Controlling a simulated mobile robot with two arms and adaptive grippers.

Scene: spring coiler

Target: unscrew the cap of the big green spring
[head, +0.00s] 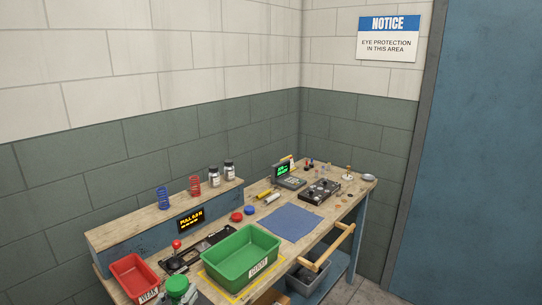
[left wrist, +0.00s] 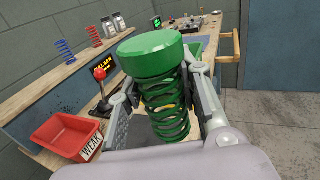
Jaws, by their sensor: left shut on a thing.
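The big green spring (left wrist: 168,116) stands upright between the fingers of my left gripper (left wrist: 166,96) in the left wrist view. The gripper is shut on the spring's coils. A wide green cap (left wrist: 150,53) sits on top of the spring, above the fingers. The cap also shows at the bottom edge of the head view (head: 177,284), between a red bin and a green bin. The spring's lower end is partly hidden by my gripper. My right gripper is in neither view.
The red bin (head: 134,278) and the green bin (head: 239,257) flank the cap. A red-knobbed lever (head: 176,246) stands behind. Blue (head: 163,199) and red (head: 195,187) springs and two jars stand on the raised shelf. A blue mat (head: 291,222) lies clear to the right.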

